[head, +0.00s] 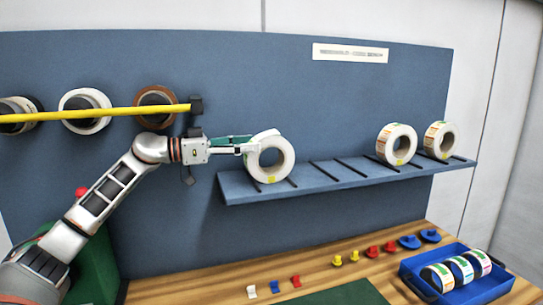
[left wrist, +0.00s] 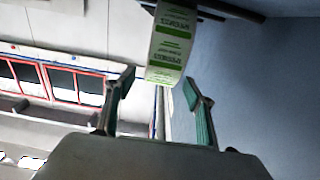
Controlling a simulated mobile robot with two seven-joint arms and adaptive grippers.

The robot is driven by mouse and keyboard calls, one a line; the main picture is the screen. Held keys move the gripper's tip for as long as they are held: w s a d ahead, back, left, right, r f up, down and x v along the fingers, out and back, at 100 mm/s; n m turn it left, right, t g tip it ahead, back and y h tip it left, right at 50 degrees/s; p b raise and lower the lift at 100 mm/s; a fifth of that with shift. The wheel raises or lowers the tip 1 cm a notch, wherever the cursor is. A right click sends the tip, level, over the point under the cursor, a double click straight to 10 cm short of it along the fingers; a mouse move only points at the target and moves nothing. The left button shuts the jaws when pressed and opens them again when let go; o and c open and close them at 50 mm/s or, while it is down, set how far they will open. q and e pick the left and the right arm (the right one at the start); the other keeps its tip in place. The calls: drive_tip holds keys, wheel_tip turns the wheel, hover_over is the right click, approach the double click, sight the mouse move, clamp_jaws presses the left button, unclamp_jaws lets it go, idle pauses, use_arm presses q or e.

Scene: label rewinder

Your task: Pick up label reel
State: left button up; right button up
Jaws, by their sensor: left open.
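A white label reel (head: 266,138) stands upright on edge at the left end of the blue shelf (head: 345,183). My left gripper (head: 247,144) reaches in from the left at the reel's upper left side. In the left wrist view, the reel's edge (left wrist: 172,45) with green and white labels shows ahead of and between the spread fingers (left wrist: 157,85). The gripper is open. I cannot tell whether a finger touches the reel. Two more label reels (head: 397,143) (head: 439,139) stand further right on the shelf. My right gripper is not in view.
A yellow bar (head: 95,113) runs in front of several reels on the blue wall panel, close to my left wrist. The shelf's middle, with dark rails, is empty. Below, a wooden bench (head: 225,290) holds small coloured parts and a blue tray (head: 432,293) with several reels.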

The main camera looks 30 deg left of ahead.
sight(265, 141)
use_arm(q)
drive_tip(key=p+x, duration=0.1)
drive_tip(key=x, duration=0.4)
drive_tip(key=shift+w+d+p, duration=0.25)
drive_tip(key=shift+p, duration=0.15)
drive_tip(key=c, duration=1.5)
drive_tip(key=shift+r, duration=0.1)
clamp_jaws()
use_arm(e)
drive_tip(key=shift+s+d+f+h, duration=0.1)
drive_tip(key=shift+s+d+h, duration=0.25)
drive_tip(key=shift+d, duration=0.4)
use_arm(q)
drive_tip(key=shift+a, duration=0.1)
drive_tip(key=shift+r, duration=0.1)
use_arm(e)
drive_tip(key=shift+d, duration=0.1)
